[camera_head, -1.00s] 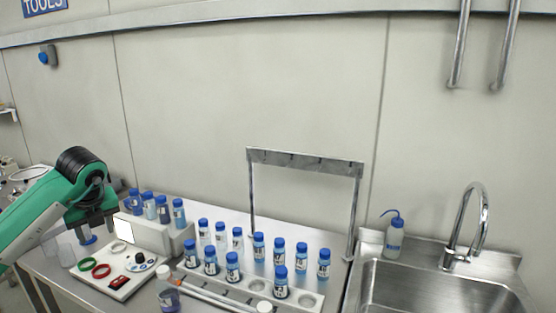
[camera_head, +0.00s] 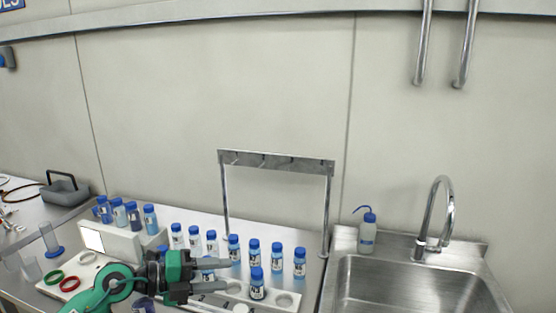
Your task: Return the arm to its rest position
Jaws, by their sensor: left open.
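My left arm comes in at the lower left, and my left gripper (camera_head: 229,276) points right in front of the white bottle rack (camera_head: 285,299). Its two fingers are apart with nothing seen between them. They overlap the front row of blue-capped bottles in the picture; I cannot tell whether they touch any. One front bottle (camera_head: 257,284) stands just right of the fingertips. My right gripper is not in view.
A metal frame (camera_head: 276,161) rises behind the rack. A wash bottle (camera_head: 367,232) and sink (camera_head: 410,285) are at the right.

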